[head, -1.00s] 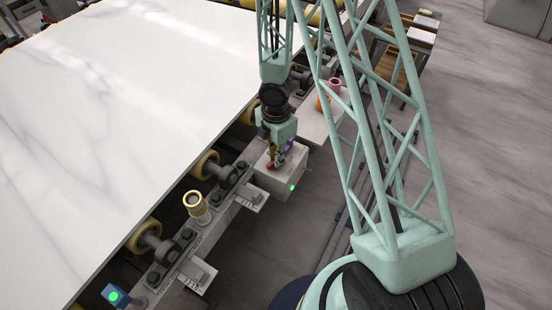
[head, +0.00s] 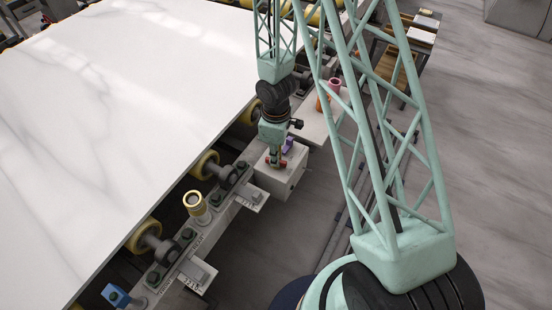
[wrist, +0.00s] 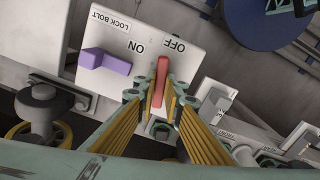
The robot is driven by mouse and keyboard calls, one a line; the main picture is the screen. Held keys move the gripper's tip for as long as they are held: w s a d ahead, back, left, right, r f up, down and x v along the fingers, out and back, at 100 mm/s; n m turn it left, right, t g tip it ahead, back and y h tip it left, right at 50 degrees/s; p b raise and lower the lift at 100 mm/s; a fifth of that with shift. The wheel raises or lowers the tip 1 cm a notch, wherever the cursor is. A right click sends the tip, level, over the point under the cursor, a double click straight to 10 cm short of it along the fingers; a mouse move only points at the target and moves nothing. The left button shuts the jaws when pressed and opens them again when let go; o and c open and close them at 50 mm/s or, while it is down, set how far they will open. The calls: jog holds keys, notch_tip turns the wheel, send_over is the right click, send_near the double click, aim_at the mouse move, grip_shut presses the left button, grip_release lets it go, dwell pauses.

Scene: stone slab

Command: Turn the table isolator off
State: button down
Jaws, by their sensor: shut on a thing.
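The table isolator is a pale box (head: 283,180) on the rail beside the slab; its labelled face (wrist: 185,25) shows in the wrist view. Its red handle (wrist: 162,78) stands between my fingertips, its far end closer to the OFF mark than to ON. My gripper (wrist: 161,92) is shut on this handle; in the head view the gripper (head: 275,160) comes down from above. A purple lock bolt (wrist: 105,62) sits beside the handle, under the LOCK BOLT label. No green light shows on the box.
The white stone slab (head: 120,110) lies on yellow rollers left of the box. A blue unit (head: 116,296) at lower left is unlit. Orange and pink items stand beyond the box.

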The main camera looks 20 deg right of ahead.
jog(key=shift+m, duration=1.5)
jog(key=c, duration=2.7)
grip_release()
jog(key=shift+r, duration=0.4)
jog(key=shift+r, duration=0.95)
jog(key=shift+r, duration=0.1)
jog(key=shift+r, duration=4.55)
